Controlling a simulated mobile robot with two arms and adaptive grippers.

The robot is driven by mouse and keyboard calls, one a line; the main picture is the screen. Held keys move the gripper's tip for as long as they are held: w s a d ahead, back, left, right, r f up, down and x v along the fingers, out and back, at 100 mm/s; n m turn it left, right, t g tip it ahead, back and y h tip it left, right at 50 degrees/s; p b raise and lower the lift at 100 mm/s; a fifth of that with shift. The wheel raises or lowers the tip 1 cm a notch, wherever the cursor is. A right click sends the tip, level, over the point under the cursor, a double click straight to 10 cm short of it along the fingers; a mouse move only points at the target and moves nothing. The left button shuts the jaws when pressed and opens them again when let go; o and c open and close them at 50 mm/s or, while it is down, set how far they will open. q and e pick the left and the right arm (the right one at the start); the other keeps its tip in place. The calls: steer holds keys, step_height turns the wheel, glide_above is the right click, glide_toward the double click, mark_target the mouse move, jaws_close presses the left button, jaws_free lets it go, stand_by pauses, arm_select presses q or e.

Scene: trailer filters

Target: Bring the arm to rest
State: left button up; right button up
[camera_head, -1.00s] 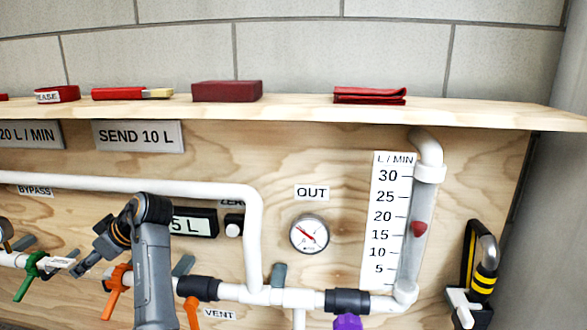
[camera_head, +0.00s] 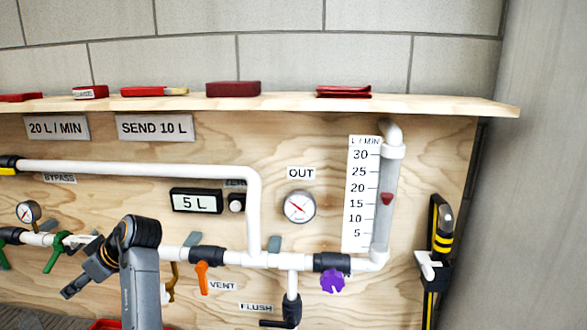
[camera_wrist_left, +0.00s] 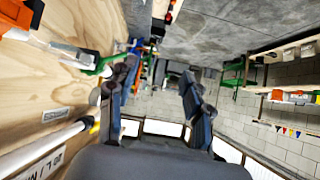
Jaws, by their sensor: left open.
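My left arm rises from the bottom left of the head view. Its left gripper (camera_head: 70,290) points left and down in front of the plywood panel, near a green valve handle (camera_head: 54,256). The fingers are small and partly dark there. In the left wrist view the two fingers (camera_wrist_left: 160,75) stand wide apart with nothing between them. Past them I see grey floor and a block wall. My right gripper is in neither view.
The panel carries white pipes (camera_head: 140,168), an orange valve handle (camera_head: 203,277), a purple knob (camera_head: 333,281), a dial gauge (camera_head: 299,207), a display reading 5 L (camera_head: 195,202) and a flow tube (camera_head: 387,210). A shelf (camera_head: 300,104) holds red items. A black-and-yellow tool (camera_head: 437,240) hangs right.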

arm_select(q)
steer(key=s+d+f+m+t+h, duration=0.1)
steer(key=s+d+f+m+h, duration=0.1)
steer(key=s+d+f+m, duration=0.5)
steer(key=s+f+m+t+h, duration=0.15)
steer(key=s+f, duration=0.25)
steer(key=f, duration=0.8)
steer(key=s+d+f+m+h, duration=0.3)
steer(key=s+d+m, duration=0.2)
steer(key=s+d, duration=0.4)
steer(key=s+d+f+m+h, duration=0.2)
steer(key=s+d+m+h, duration=0.2)
steer(key=s+d, duration=0.6)
steer(key=s+a+f+g, duration=0.1)
steer(key=s+f, duration=0.1)
steer(key=f, duration=1.2)
steer(key=s+a+f+g, duration=0.1)
steer(key=s+f, duration=0.1)
steer(key=f, duration=1.1)
steer(key=s+a+f, duration=0.2)
steer(key=s+f, duration=1.3)
steer(key=s, duration=0.1)
steer(key=shift+a+f+m+g, duration=0.35)
steer(key=shift+f+m, duration=0.05)
steer(key=shift+m, duration=0.05)
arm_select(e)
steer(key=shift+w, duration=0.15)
